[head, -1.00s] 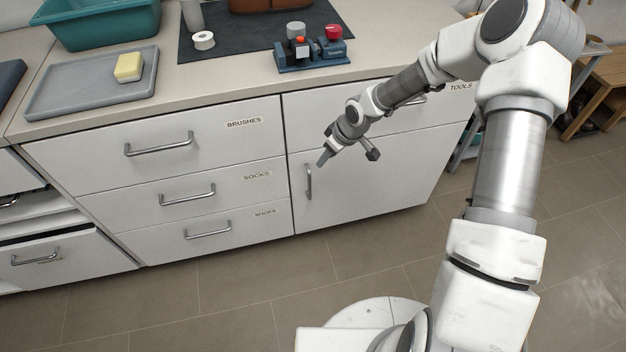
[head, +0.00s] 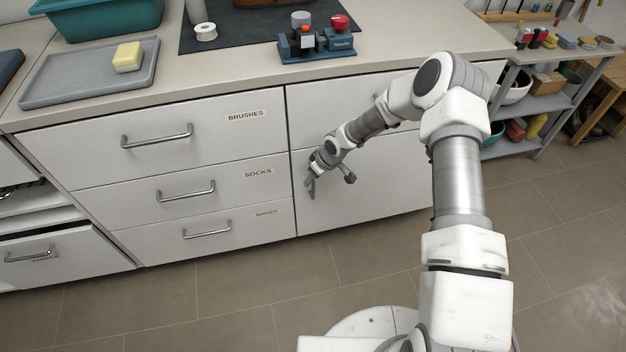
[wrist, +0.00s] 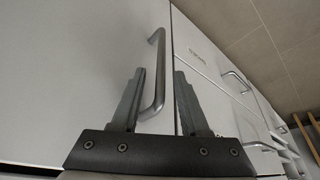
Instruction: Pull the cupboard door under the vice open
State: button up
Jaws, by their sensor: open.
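The white cupboard door (head: 388,182) is closed, below the vice (head: 318,42) and to the right of the drawers. My gripper (head: 311,186) is at the door's left side, in front of where the handle is, and hides most of it. In the wrist view, the upright metal bar handle (wrist: 160,62) shows between the two fingers of my open gripper (wrist: 160,72), on the bare door face (wrist: 75,60). I cannot tell whether a finger touches the handle.
A closed drawer sits above the door. Closed drawers labelled brushes (head: 215,135), socks and another stand to its left. The counter holds a grey tray (head: 45,95) with a yellow block. Tiled floor (head: 250,300) in front is clear. A grey shelf (head: 550,103) stands at right.

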jog(key=shift+a+f, duration=0.15)
jog(key=shift+f, duration=0.2)
grip_shut()
jog(key=shift+w, duration=0.1)
dwell(1.1)
